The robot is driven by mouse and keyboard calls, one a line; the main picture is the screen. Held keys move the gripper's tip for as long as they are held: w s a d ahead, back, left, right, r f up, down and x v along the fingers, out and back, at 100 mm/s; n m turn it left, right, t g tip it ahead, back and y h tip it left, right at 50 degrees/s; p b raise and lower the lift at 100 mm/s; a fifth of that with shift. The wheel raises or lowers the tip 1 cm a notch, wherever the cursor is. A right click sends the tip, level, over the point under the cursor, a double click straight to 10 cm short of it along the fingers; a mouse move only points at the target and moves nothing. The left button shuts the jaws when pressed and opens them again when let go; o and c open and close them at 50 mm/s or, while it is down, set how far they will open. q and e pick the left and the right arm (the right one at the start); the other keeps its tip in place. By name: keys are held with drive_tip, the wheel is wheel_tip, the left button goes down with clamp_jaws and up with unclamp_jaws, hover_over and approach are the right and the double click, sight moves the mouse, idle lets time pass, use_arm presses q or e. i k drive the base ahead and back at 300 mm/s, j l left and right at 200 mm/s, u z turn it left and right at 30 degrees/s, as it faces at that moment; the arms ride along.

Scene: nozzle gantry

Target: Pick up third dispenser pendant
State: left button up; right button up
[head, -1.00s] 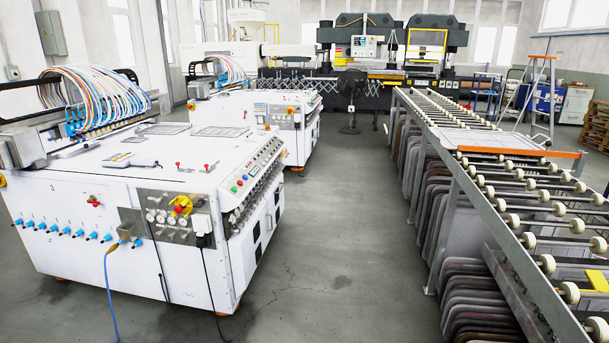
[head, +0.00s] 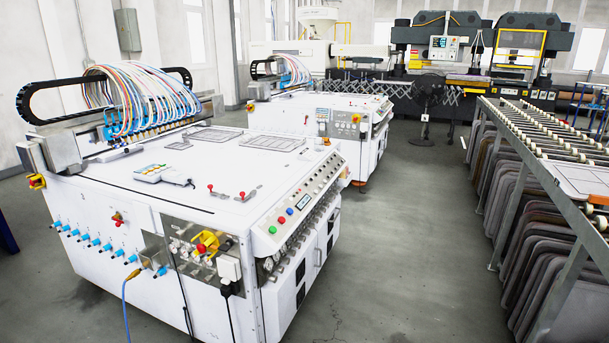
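A flat white pendant (head: 163,173) with a few coloured keys lies on the white top of the near dispenser machine (head: 95,190), towards its front left. A dark piece at its right end looks like a plug or cable end. A second similar machine (head: 345,104) stands behind it; a small white panel or box (head: 323,114) shows on its front edge, too small to tell whether it is a pendant. I cannot tell which machine is the third. Neither of my grippers is in view.
Red-knobbed levers (head: 235,193) stand on the near machine's top, right of the pendant. A blue hose (head: 125,305) and black cable hang from its front. A roller conveyor (head: 540,145) with hanging grey sheets runs along the right. Clear grey floor (head: 400,240) lies between.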

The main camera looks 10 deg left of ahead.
sight(170, 174)
drive_tip(key=i+j+u, duration=0.35)
drive_tip(key=i+j, duration=0.25)
drive_tip(key=i, duration=0.2)
drive_tip(key=i+j+z, duration=0.2)
drive_tip(key=j+z, duration=0.25)
drive_tip(key=j, duration=0.4)
drive_tip(key=j+z, duration=0.45)
drive_tip(key=j, duration=0.4)
drive_tip(key=i, duration=0.05)
